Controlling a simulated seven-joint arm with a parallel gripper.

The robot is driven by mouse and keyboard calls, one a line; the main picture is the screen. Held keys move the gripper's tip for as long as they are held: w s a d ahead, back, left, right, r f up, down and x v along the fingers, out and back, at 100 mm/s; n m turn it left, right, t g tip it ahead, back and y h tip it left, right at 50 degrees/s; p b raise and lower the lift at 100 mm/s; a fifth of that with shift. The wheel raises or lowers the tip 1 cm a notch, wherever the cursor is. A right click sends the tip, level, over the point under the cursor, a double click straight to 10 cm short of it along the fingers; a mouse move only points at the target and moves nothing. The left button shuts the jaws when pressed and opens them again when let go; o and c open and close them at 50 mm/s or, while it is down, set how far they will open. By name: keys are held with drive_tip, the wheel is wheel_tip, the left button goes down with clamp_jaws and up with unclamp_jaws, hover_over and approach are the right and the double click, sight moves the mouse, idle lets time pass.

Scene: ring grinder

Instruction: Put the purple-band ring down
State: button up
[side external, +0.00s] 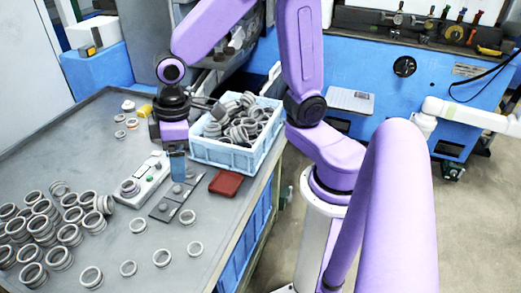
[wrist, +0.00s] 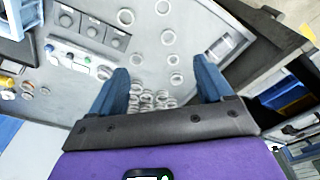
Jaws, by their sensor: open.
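A ring (side external: 130,187) with a faint purplish tint sits on the near-left end of a white fixture with buttons (side external: 152,176); I cannot be sure that it is the purple-band ring. In the wrist view a ring (wrist: 104,72) shows at the end of the same fixture (wrist: 70,54), beside my left finger. My gripper (side external: 177,166) is above the table near the fixture's right side. In the wrist view my gripper (wrist: 162,77) has its two blue fingers wide apart, with nothing held between them.
A grey plate with several round pads (side external: 172,201) lies right of the fixture. A light-blue crate of rings (side external: 222,157) and a dark red block (side external: 226,183) are further right. Many loose rings (side external: 42,226) crowd the table's left. The table's near-right edge is mostly bare.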

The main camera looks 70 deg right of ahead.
drive_tip(key=s+d+n, duration=0.2)
drive_tip(key=s+d, duration=0.1)
drive_tip(key=s, duration=0.5)
drive_tip(key=s+d+r+n+g, duration=0.1)
drive_tip(key=s+d+n, duration=0.1)
drive_tip(key=s, duration=0.5)
drive_tip(key=shift+s+d+r+n, duration=0.15)
drive_tip(key=shift+s+d+n, duration=0.2)
drive_tip(key=shift+d, duration=0.15)
drive_tip(key=shift+o, duration=0.5)
drive_tip(key=shift+s+d, duration=0.25)
drive_tip(key=shift+s, duration=0.15)
drive_tip(key=shift+w, duration=0.15)
